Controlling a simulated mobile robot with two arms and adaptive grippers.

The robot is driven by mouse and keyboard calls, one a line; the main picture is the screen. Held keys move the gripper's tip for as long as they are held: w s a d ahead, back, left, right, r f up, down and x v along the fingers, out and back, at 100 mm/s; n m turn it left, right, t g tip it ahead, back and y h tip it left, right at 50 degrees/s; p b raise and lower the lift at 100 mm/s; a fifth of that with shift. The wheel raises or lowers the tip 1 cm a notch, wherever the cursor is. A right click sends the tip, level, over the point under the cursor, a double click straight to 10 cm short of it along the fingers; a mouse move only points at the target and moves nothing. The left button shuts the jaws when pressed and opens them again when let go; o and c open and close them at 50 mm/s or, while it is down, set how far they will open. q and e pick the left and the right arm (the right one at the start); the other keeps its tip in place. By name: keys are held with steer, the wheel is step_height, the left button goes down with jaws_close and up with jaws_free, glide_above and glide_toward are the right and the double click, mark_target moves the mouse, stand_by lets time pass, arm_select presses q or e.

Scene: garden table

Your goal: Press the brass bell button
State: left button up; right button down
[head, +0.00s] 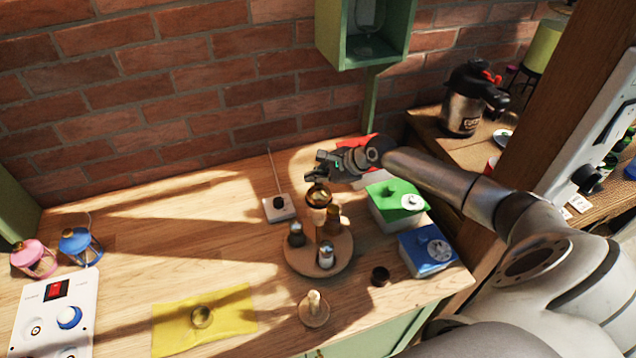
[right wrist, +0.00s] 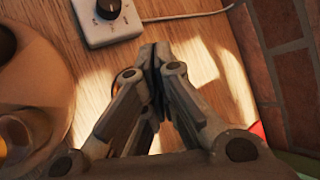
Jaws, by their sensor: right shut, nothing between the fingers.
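My right gripper (head: 314,168) reaches in from the right over the back of the wooden table, above the round board. Its fingers are shut and empty; in the right wrist view the fingertips (right wrist: 154,52) point down towards the table top. A small orange-brass rim (right wrist: 126,76) shows partly behind the left finger; I cannot tell whether it is the bell button. A low brass, domed object (head: 201,316) sits on a yellow cloth (head: 237,306) at the front, far from the gripper. It may be the bell; I cannot be sure. My left gripper is out of view.
A round board (head: 300,268) holds several bottles and mills. A white box with a black knob (head: 281,207) stands left of it. Green (head: 385,212) and blue (head: 417,262) boxes stand right. A brick wall (head: 200,70) and green shelf (head: 340,50) are behind. The left middle table is clear.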

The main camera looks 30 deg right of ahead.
mark_target(317, 186)
steer(key=shift+f, duration=0.5)
stand_by(0.4)
steer(key=shift+r+p, duration=0.6)
steer(key=shift+p, duration=0.4)
step_height(317, 186, up, 6)
steer(key=p, duration=0.6)
